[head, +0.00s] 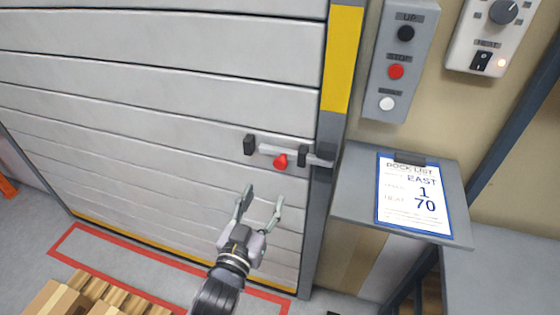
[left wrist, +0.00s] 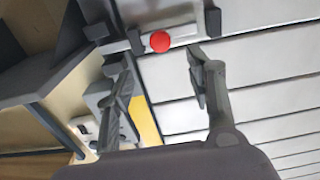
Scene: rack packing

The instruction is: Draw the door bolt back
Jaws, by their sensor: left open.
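The door bolt (head: 290,153) is a light grey bar with dark brackets and a red knob (head: 281,161), fixed on the slatted grey door (head: 170,100) near its right edge. The bar's right end reaches a dark catch on the door frame. My left gripper (head: 261,202) is open and empty, a little below the red knob and apart from it. In the left wrist view the red knob (left wrist: 160,41) lies beyond the fingertips, between them in picture width. My right gripper is in neither view.
A grey shelf with a clipboard (head: 415,190) juts out right of the door frame. A button box (head: 401,60) and a dial panel (head: 492,38) are on the wall. Cardboard boxes on a pallet (head: 85,292) stand at the lower left, by red floor lines.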

